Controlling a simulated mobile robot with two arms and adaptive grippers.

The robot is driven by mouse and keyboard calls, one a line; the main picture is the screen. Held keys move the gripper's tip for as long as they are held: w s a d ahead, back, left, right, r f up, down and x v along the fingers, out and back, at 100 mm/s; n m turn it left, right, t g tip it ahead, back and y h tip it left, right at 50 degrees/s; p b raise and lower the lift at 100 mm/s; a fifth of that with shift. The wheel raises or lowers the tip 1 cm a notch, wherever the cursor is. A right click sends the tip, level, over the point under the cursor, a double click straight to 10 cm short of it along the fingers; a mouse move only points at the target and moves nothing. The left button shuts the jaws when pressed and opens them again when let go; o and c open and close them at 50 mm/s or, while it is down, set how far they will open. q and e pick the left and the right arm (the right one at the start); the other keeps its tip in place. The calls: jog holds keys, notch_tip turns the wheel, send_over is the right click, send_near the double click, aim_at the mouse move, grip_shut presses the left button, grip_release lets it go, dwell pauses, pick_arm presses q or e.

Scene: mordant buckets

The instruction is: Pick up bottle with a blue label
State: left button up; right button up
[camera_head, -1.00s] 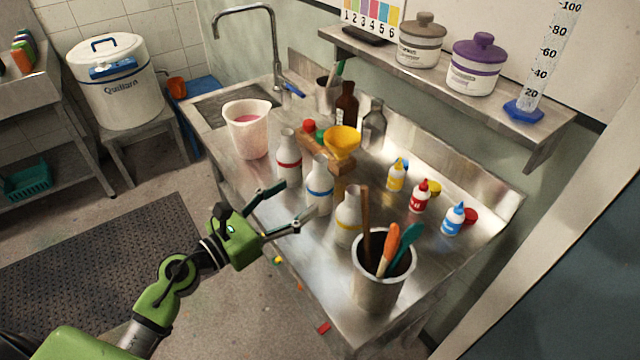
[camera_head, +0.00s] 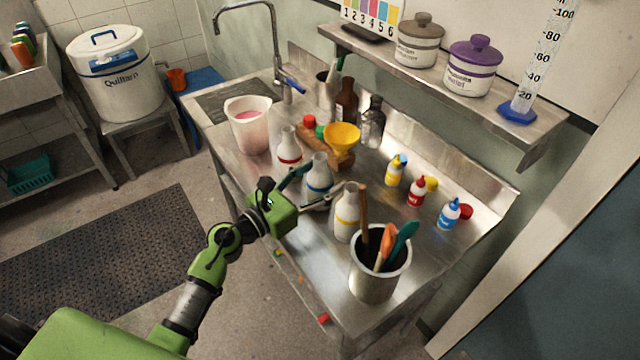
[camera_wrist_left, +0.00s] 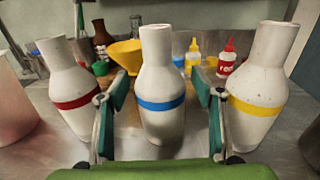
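The white bottle with a blue band (camera_head: 318,180) stands upright on the steel counter, between two similar bottles. In the left wrist view the blue-banded bottle (camera_wrist_left: 162,90) is centred between the fingers of my left gripper (camera_wrist_left: 160,98). In the head view my left gripper (camera_head: 312,184) reaches around its lower body, one finger on each side. The fingers are spread, with gaps visible between them and the bottle in the wrist view. My right gripper is not in view.
A red-banded bottle (camera_head: 288,148) and a yellow-banded bottle (camera_head: 347,213) stand close on either side. A yellow funnel (camera_head: 342,138) is behind. A utensil pot (camera_head: 380,268) stands at the counter's front right, and a pink-filled jug (camera_head: 249,125) at the left.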

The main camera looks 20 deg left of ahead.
pick_arm(q)
jog(key=c, duration=1.2)
jog(key=shift+r, duration=0.15)
